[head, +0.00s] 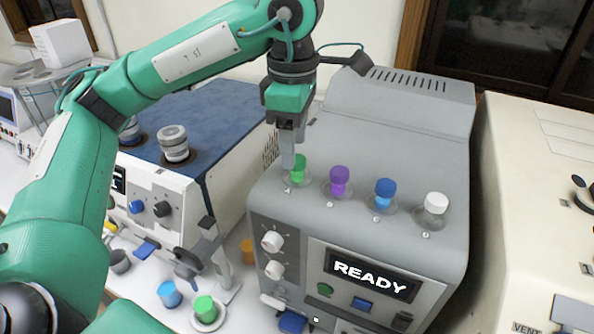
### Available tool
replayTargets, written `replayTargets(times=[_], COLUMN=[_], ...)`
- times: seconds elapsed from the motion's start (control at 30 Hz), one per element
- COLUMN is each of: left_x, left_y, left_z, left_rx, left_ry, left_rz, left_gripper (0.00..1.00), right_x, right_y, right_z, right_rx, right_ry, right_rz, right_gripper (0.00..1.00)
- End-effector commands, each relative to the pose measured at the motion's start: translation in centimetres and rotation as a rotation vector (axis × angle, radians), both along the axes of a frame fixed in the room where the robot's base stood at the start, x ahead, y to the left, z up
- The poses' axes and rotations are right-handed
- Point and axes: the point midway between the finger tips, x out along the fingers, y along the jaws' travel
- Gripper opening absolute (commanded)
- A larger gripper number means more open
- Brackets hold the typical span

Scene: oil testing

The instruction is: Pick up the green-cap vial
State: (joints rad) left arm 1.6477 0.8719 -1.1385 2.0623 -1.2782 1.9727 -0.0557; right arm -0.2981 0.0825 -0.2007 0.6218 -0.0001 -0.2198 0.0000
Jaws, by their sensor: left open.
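The green-cap vial (298,172) stands upright in the leftmost socket on top of the grey tester. My left gripper (289,160) points down at it, with its fingers right at the green cap's upper left side. The fingers overlap in this view, so I cannot tell whether they straddle the cap or touch it. The jaws are open. My right gripper is not in view.
To the right stand purple (340,183), blue (384,194) and white (435,205) capped vials in a row. The tester's screen (371,274) reads READY. A blue-topped machine (222,115) stands left. Green (204,308) and blue (169,293) items sit on the table.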

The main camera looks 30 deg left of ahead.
Motion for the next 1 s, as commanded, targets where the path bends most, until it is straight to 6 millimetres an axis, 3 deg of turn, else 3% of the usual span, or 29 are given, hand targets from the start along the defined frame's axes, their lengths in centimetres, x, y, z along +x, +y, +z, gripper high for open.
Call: replayTargets(times=[0.3, 0.43, 0.67, 0.9, 0.93, 1.0], left_x=[0.6, 0.6, 0.6, 0.6, 0.6, 0.6], left_y=[0.1, 0.0, 0.0, 0.0, 0.0, 0.0], left_z=[-3.4, -4.6, -5.0, -4.9, -4.9, -4.9], left_rx=[0.002, 0.001, 0.000, 0.001, 0.001, 0.000], left_ry=[0.004, 0.002, 0.001, 0.001, 0.001, 0.000], left_rz=[0.002, 0.001, 0.001, 0.001, 0.001, 0.001], left_gripper=[0.53, 0.53, 0.53, 0.10, 0.05, 0.05], right_x=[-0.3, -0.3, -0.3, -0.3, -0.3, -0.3], right_y=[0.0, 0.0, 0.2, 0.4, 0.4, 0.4], right_z=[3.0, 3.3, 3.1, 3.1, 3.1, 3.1], right_rx=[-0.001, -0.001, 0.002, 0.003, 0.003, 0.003], right_ry=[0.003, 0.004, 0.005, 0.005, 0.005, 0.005], right_rz=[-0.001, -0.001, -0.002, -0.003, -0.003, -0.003], right_gripper=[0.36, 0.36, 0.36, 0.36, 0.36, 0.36])
